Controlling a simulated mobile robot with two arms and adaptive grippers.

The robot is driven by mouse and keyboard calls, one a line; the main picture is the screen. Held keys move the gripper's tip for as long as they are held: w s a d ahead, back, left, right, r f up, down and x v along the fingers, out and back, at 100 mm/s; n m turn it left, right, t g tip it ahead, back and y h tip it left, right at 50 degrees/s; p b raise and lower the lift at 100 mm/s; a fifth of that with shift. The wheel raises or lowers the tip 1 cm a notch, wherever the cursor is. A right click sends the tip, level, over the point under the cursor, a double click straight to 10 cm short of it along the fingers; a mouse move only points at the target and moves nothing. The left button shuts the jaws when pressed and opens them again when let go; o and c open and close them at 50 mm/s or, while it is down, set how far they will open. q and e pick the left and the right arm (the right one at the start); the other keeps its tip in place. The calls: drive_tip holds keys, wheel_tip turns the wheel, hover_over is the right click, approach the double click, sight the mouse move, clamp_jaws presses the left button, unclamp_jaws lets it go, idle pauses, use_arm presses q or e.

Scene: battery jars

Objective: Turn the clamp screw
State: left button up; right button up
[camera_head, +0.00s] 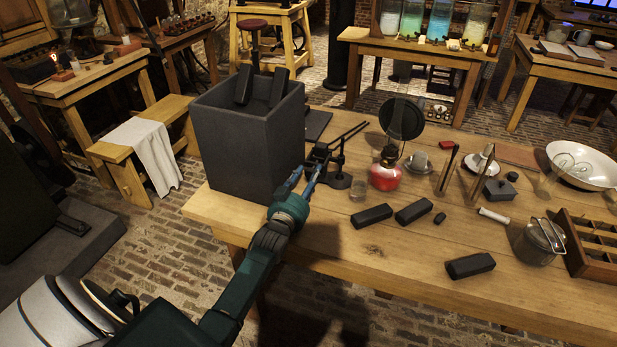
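A small dark stand with an upright rod (340,161) is on the wooden table, just right of a large dark grey box. Dark arms or rods reach from it to the upper right. My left gripper (316,167) is at the stand's left side, close to its upper part. Its bluish finger links show, but its fingertips merge with the dark stand. I cannot tell whether they touch or hold anything. The clamp screw itself is too small and dark to make out. My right gripper is not in view.
The tall grey box (240,150) stands close left of my gripper, with dark blocks at its top. Dark blocks (413,211) lie in front. Bare tabletop shows at the front left.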

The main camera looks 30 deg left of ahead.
use_arm(q)
drive_tip(key=v, duration=1.2)
drive_tip(key=shift+r, duration=0.1)
drive_tip(key=m, duration=0.1)
drive_tip(key=m+b, duration=0.2)
drive_tip(key=shift+w+a+f+m, duration=0.1)
drive_tip(key=shift+w+f+m, duration=0.2)
drive_tip(key=shift+w+m, duration=0.1)
drive_tip(key=shift+w+r+m+b, duration=0.15)
drive_tip(key=shift+m+b, duration=0.15)
drive_tip(key=shift+m, duration=0.2)
drive_tip(key=shift+w+a+r, duration=0.15)
drive_tip(key=shift+w, duration=0.15)
drive_tip(key=x, duration=1)
drive_tip(key=shift+p, duration=0.4)
